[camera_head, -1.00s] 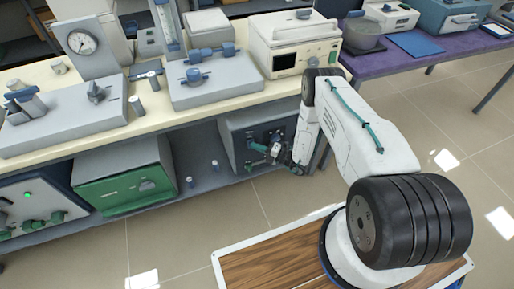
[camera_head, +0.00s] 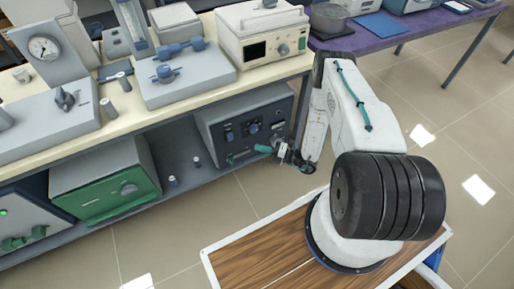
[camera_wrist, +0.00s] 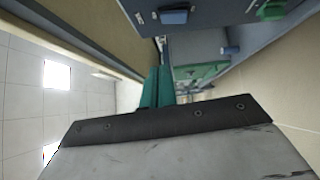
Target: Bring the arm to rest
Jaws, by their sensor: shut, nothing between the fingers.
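My white arm reaches from its base down toward the lower shelf of the bench in the head view. My gripper (camera_head: 268,149) has teal fingers and is shut and empty. It is in front of the dark-faced furnace (camera_head: 245,122) on the lower shelf, close to its lower right front; I cannot tell whether they touch. In the wrist view the teal fingers (camera_wrist: 158,86) lie side by side, pointing along the shelf front, with a dark blue-grey panel above.
A green-fronted furnace (camera_head: 107,180) stands further left on the lower shelf (camera_head: 190,176). Instruments crowd the cream benchtop (camera_head: 146,107). A purple table (camera_head: 372,38) stands at the back right. The tiled floor (camera_head: 440,115) on the right is clear.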

